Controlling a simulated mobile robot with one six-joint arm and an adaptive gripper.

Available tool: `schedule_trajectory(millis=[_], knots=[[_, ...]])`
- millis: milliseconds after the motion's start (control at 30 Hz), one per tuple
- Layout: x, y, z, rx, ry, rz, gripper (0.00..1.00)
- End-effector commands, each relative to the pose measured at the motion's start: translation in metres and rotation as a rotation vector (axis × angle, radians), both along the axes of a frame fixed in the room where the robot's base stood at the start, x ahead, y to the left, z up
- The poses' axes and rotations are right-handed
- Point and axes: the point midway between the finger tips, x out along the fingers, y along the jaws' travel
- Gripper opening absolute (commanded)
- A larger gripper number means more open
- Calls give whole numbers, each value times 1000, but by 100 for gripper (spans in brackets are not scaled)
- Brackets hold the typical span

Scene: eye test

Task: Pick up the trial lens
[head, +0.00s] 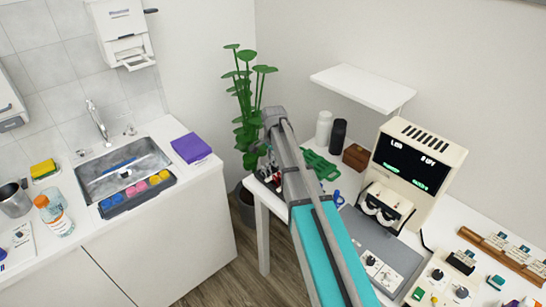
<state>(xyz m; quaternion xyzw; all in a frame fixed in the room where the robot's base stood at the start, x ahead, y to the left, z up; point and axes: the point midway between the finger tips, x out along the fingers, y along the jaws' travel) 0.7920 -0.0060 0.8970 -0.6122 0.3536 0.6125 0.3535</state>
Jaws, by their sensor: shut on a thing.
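My arm reaches up from the bottom of the head view and covers the left end of the right-hand counter. Its end is behind the arm links, so I cannot make out my gripper or its fingertips. I cannot pick out the trial lens. Small dark and red parts (266,176) show at the counter's left corner beside my arm, too small and too covered to identify.
The counter holds a cream eye-test machine (418,160), a green object (320,165), a black bottle (338,136), a white bottle (323,128) and a brown box (356,156). A wall shelf (362,88) hangs above. A potted plant (248,95) stands behind. The sink counter (190,230) is at left.

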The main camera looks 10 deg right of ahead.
Motion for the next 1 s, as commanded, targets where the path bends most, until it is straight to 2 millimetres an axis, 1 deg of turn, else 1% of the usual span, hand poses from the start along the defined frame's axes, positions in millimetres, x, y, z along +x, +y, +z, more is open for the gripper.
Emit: schedule_trajectory(millis=[33, 367, 400, 500, 700, 833, 1000], knots=[[-8, 0, 13, 0, 0, 0, 36], [-40, 0, 51, 0, 0, 0, 36], [-46, 0, 55, 0, 0, 0, 36], [-71, 1, 63, 0, 0, 0, 36], [-104, 1, 76, 0, 0, 0, 36], [-117, 1, 82, 0, 0, 0, 36], [-126, 1, 85, 0, 0, 0, 36]])
